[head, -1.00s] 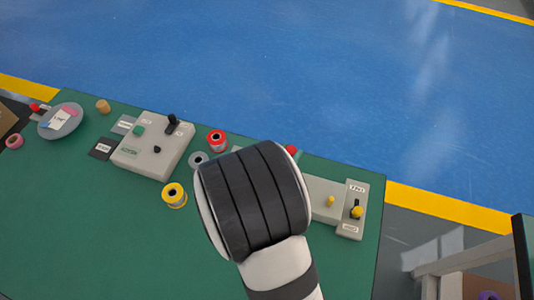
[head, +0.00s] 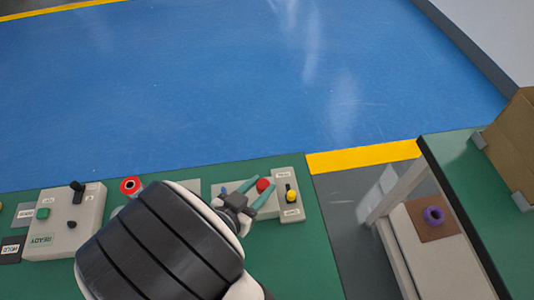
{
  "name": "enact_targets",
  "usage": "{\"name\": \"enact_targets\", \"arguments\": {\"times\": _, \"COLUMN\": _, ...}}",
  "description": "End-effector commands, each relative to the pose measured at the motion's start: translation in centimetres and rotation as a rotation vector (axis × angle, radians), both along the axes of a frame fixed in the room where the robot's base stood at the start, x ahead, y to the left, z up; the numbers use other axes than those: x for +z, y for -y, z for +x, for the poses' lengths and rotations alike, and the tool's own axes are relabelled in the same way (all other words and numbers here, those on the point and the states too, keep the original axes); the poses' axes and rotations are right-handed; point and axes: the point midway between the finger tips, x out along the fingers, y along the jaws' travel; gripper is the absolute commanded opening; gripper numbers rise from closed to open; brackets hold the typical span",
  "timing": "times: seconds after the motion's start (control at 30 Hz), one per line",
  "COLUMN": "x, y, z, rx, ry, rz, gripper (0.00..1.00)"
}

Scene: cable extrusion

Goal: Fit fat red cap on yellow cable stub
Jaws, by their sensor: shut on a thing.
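The red cap (head: 263,185) shows as a round red thing between the green fingers of my gripper (head: 257,192), which is shut on it. Gripper and cap are over the left part of a pale box (head: 286,213) near the right end of the green bench. I cannot tell the cap's height above the box. The yellow cable stub is not visible now; the cap and fingers cover the area where a small yellow peg showed earlier.
A red spool (head: 130,185) and a grey control box (head: 68,222) are left of my arm, on the green bench (head: 300,265). A gap separates this bench from another green table at right. A purple ring (head: 434,216) lies on a brown square between them.

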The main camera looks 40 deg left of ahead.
Motion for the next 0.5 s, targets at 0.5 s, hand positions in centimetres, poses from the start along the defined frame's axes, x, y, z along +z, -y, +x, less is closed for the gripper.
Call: {"name": "enact_targets", "arguments": {"times": 0.5, "x": -4.2, "y": 0.0, "z": 0.0, "rx": 0.002, "ry": 0.0, "rz": -0.001, "gripper": 0.0}}
